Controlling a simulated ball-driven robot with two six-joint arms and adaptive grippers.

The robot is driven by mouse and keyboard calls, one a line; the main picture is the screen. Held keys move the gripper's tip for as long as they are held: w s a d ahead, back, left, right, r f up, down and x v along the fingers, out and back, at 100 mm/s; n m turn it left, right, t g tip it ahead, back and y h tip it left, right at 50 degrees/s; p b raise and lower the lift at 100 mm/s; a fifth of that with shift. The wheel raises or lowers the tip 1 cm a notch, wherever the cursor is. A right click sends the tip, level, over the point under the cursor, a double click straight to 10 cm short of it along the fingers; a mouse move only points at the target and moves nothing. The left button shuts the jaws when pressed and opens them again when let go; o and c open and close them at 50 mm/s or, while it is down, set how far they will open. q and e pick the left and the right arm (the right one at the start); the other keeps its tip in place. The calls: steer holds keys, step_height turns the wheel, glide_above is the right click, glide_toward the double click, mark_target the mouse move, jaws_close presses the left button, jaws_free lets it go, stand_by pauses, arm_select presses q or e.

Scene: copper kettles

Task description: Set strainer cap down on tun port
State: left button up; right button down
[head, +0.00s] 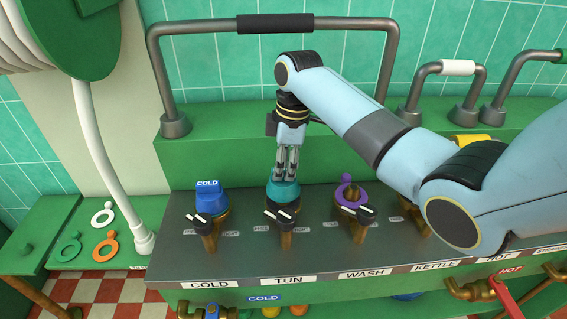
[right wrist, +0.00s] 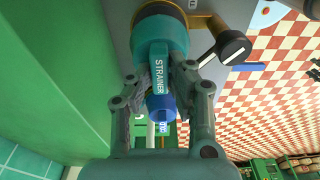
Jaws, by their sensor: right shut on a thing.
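The teal strainer cap (head: 283,194) is at the TUN port, above the TUN label (head: 288,280). In the right wrist view the cap (right wrist: 168,38) shows its raised grip marked STRAINER. My right gripper (head: 287,170) comes down from above and is shut on that grip; its fingers (right wrist: 160,80) lie on both sides of it. The cap hides the port's mouth, so I cannot tell whether it rests fully on it or hovers just above. The TUN tap (head: 285,228) with its black handle stands in front. My left gripper is not in view.
A blue COLD cap (head: 211,201) stands left and a purple ring (head: 347,193) is on the WASH port at right. A tall grey pipe frame (head: 160,80) rises behind. White, green and orange ring tags (head: 106,246) lie on the green shelf at left.

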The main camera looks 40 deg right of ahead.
steer(key=shift+f, duration=0.25)
stand_by(0.3)
steer(key=shift+f+b, duration=0.5)
steer(key=shift+f, duration=0.35)
steer(key=shift+f, duration=0.4)
steer(key=c, duration=1.1)
jaws_free()
steer(key=shift+c, duration=0.2)
steer(key=r, duration=0.8)
steer(key=d+r, duration=0.1)
steer(key=r, duration=0.3)
steer(key=shift+s+d, duration=0.1)
steer(key=shift+s, duration=0.25)
steer(key=shift+f, duration=0.1)
